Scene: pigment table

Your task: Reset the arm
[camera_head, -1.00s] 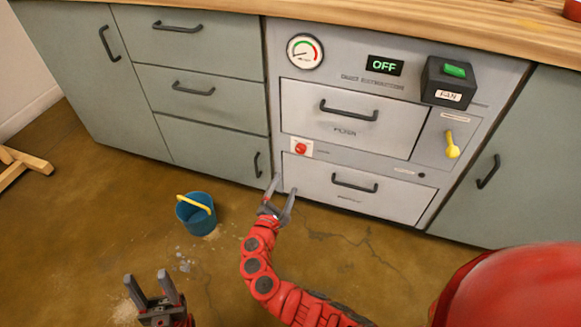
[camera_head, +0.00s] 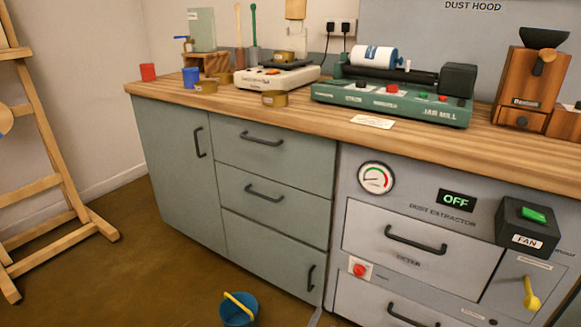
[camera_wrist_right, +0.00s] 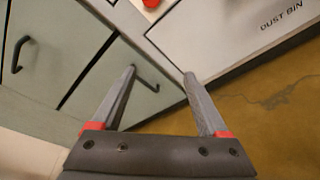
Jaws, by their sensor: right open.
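My right gripper (camera_wrist_right: 159,73) shows in the right wrist view. Its two grey fingers with red bases are spread apart, with nothing between them. It is low in front of the cabinets, by the corner of the drawer marked DUST BIN (camera_wrist_right: 228,30). In the head view only a small grey sliver at the bottom edge may be its tip. My left gripper is out of view.
The dust extractor panel (camera_head: 407,200) reads OFF, with a fan switch box (camera_head: 528,228) and yellow lever (camera_head: 531,292). Green cabinets (camera_head: 263,191) stand left. A blue bucket (camera_head: 238,315) is on the floor. The worktop (camera_head: 230,95) holds a jar mill (camera_head: 390,100). An easel (camera_head: 50,180) stands far left.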

